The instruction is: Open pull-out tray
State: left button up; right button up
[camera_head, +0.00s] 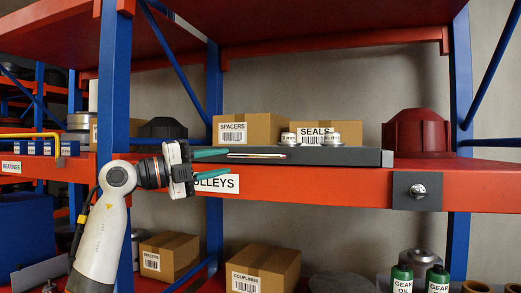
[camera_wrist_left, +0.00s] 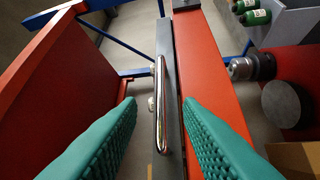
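The pull-out tray (camera_head: 355,157) is a dark grey, flat drawer on the red shelf. Its front carries a shiny bar handle (camera_head: 256,156), which also shows upright in the left wrist view (camera_wrist_left: 161,100). Two small metal parts (camera_head: 305,138) stand on the tray. My left gripper (camera_head: 226,161) is open, with its teal fingers pointing at the handle's left end in the head view. In the left wrist view the fingers (camera_wrist_left: 158,108) lie either side of the handle with clear gaps, and nothing is gripped. My right gripper is in neither view.
Boxes labelled SPACERS (camera_head: 245,129) and SEALS (camera_head: 345,128) stand behind the tray. A dark red housing (camera_head: 416,131) is at its right. A blue upright (camera_head: 114,90) stands behind my left arm. Boxes and green bottles (camera_head: 402,278) sit on the lower level.

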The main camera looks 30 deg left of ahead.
aim_at(254, 157)
pick_arm(q)
jog(key=p+x, duration=0.3)
jog(key=x, duration=0.6)
jog(key=shift+w+d, duration=0.2)
jog(key=shift+w, duration=0.05)
jog(key=shift+c, duration=0.4)
grip_shut()
